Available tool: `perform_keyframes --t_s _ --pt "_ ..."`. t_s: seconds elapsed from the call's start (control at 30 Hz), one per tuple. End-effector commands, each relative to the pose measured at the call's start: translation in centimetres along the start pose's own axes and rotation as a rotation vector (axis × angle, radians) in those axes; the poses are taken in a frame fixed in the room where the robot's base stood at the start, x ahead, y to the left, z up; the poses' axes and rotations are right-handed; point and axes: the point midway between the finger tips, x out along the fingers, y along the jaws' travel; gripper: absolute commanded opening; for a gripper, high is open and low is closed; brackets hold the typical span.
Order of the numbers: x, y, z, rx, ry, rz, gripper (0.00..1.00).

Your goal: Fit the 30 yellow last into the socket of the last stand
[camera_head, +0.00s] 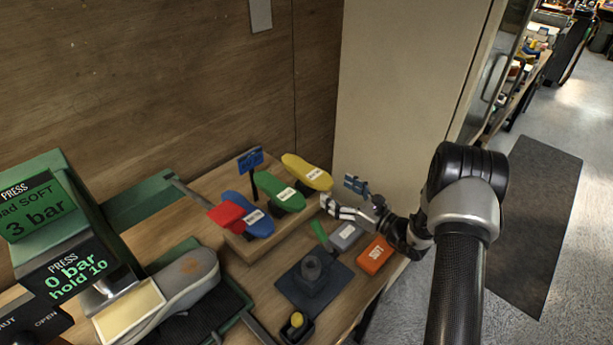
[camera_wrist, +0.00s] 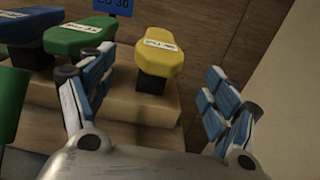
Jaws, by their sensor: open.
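The yellow last (camera_head: 307,172) with a white label lies at the right end of a row of lasts on the wooden step. In the wrist view the yellow last (camera_wrist: 158,58) stands on a dark block, between my fingers in the picture and beyond them. My gripper (camera_head: 346,198) is open and empty, in front of the yellow last. In the wrist view its two fingers (camera_wrist: 155,105) are spread wide. The last stand (camera_head: 311,275) is a dark square plate with a round dark post on the bench; the inside of its socket is not clear.
A grey shoe (camera_head: 185,282) sits at the press.

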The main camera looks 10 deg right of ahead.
Motion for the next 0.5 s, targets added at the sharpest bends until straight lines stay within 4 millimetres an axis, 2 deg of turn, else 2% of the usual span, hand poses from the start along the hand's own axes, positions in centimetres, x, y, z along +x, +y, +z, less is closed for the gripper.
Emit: perform_keyframes --t_s 0.03,0.2,0.3,0.5 --pt "1.3 0.2 -0.1 -0.004 -0.001 0.005 0.8" --pt "4.4 0.1 -0.1 -0.003 -0.001 0.004 0.8" --pt "5.5 0.1 -0.1 -0.002 0.0 0.002 0.8" --pt "6.4 0.1 0.0 -0.002 0.0 0.002 0.8"
